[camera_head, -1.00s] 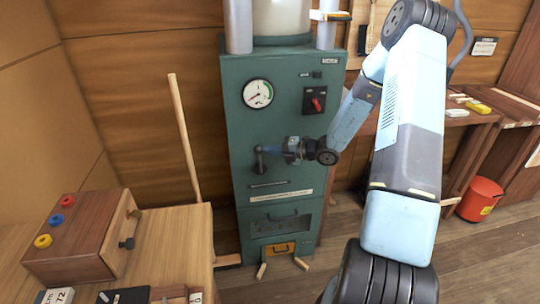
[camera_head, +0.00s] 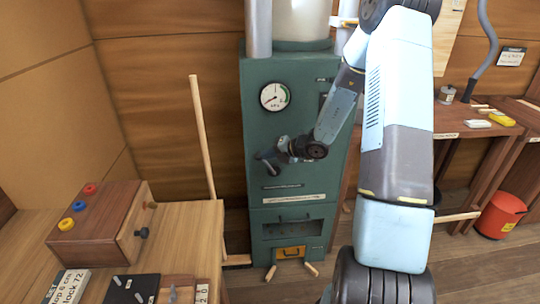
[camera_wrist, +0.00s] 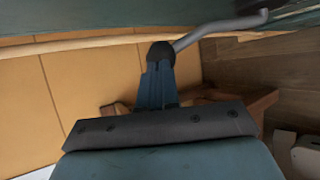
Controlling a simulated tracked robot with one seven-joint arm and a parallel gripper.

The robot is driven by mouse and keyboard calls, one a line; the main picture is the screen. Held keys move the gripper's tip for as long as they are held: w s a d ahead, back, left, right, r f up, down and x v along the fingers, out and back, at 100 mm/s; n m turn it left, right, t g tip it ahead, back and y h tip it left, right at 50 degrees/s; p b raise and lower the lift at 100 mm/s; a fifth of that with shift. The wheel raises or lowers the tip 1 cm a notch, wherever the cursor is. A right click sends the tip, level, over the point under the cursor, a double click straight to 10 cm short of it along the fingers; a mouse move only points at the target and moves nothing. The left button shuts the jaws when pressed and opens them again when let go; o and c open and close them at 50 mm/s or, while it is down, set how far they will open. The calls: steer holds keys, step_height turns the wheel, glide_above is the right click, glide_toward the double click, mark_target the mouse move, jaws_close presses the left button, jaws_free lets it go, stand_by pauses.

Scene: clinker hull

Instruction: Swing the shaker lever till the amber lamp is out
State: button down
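The shaker lever (camera_head: 268,165) is a dark grey cranked rod on the front of the green cabinet (camera_head: 300,100). Its lower end slants down to the right. In the wrist view the lever (camera_wrist: 220,28) runs right from a dark round knob (camera_wrist: 160,54). My gripper (camera_head: 278,150) reaches the lever from the right. In the wrist view my gripper (camera_wrist: 158,75) has its blue fingers together on the knob. No lit amber lamp can be made out; my arm covers part of the cabinet's upper right front.
A round gauge (camera_head: 274,96) sits above the lever. A wooden pole (camera_head: 203,135) stands left of the cabinet. A bench with a wooden box (camera_head: 100,225) is at left front. A red bucket (camera_head: 500,215) stands at right. Wood pieces lie below the cabinet.

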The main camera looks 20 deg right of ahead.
steer(key=shift+a, duration=0.3)
steer(key=r+v, duration=0.1)
steer(key=v, duration=1.3)
steer(key=shift+w+a+r, duration=0.1)
steer(key=shift+w, duration=0.05)
steer(key=s+a+r+n+g+h, duration=0.1)
steer(key=s+a+r+n+g, duration=0.2)
steer(key=s+a+r+n, duration=0.5)
steer(key=s+a+r+n+g+h, duration=0.2)
steer(key=s+r+n, duration=0.3)
steer(key=n, duration=0.8)
steer(key=s+d+r+n+t+h, duration=0.1)
steer(key=s+d+r+n+h, duration=0.1)
steer(key=s+n, duration=0.6)
steer(key=s+d+r+n+t+h, duration=0.1)
steer(key=s+r+n+h, duration=0.3)
steer(key=s+r+n, duration=0.3)
steer(key=s+n, duration=0.1)
steer(key=n, duration=0.4)
steer(key=shift+s+d, duration=0.3)
steer(key=shift+d, duration=0.1)
